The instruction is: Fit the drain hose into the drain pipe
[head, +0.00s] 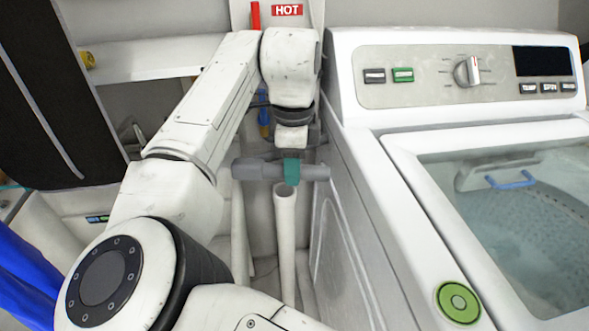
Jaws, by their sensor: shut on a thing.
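My gripper (289,177) is in the gap to the left of the washing machine, pointing down. It is shut on a teal piece (291,171), which looks like the end of the drain hose. The rest of the hose is hidden or cannot be made out. A white upright drain pipe (287,238) stands directly below the gripper in this view, with its open top showing. The teal piece appears just above the pipe's mouth; I cannot tell whether it touches the rim or is inside it.
The white washing machine (352,75) stands close on the right, its side wall bounding the narrow gap. Another white tube (239,235) stands left of the pipe. A red pipe (255,16) and a HOT sign (287,10) are on the back wall. Blue cloth (32,285) shows at lower left.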

